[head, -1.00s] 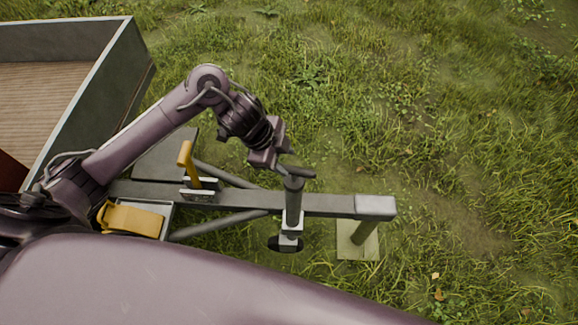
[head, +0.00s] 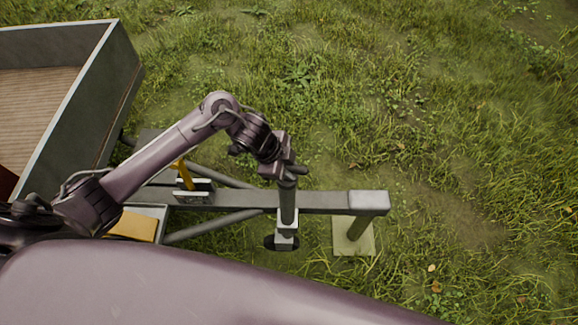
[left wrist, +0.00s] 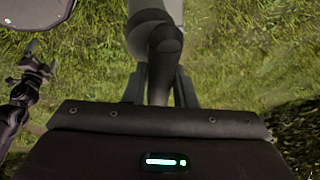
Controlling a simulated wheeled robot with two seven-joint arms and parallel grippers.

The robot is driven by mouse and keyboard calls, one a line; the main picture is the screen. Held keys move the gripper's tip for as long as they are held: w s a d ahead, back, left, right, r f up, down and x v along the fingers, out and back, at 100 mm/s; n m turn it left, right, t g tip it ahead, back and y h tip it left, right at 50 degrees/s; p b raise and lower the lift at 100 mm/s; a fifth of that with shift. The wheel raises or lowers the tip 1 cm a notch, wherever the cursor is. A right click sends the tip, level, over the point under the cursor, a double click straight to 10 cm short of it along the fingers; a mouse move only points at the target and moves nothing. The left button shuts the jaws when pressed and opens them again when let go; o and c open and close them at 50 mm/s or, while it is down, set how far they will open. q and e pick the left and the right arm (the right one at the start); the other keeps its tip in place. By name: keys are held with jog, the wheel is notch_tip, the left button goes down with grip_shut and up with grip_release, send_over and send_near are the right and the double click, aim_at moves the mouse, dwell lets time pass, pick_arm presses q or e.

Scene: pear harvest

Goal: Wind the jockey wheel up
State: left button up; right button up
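The jockey wheel stands upright against the trailer drawbar. Its grey tube (head: 288,207) passes through a pale clamp (head: 286,229), and the dark wheel (head: 270,242) shows only partly below. The crank (head: 299,170) is at the top of the tube. My left gripper (head: 288,169) is at the crank, partly hiding it. In the left wrist view, the dark crank grip (left wrist: 163,72) lies between the two fingers (left wrist: 161,88), which appear closed on its sides.
The grey drawbar (head: 330,202) ends at the right above a post on a pale pad (head: 342,240). A yellow lever (head: 183,175) and a yellow block (head: 132,226) are left of the jockey wheel. The trailer box (head: 90,108) is at upper left. Open grass lies beyond.

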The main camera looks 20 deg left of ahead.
pick_arm(q)
grip_shut()
jog(key=shift+r+n+p, duration=0.3)
jog(key=shift+n+p, duration=0.4)
jog(key=shift+p, duration=0.4)
jog(key=shift+f+n+t+p, duration=0.1)
jog(key=shift+n+t+p, duration=0.2)
jog(key=shift+p, duration=0.05)
jog(key=shift+w+f, duration=0.1)
jog(key=shift+f, duration=0.1)
jog(key=shift+o, duration=2.4)
grip_release()
jog(key=shift+r, duration=0.15)
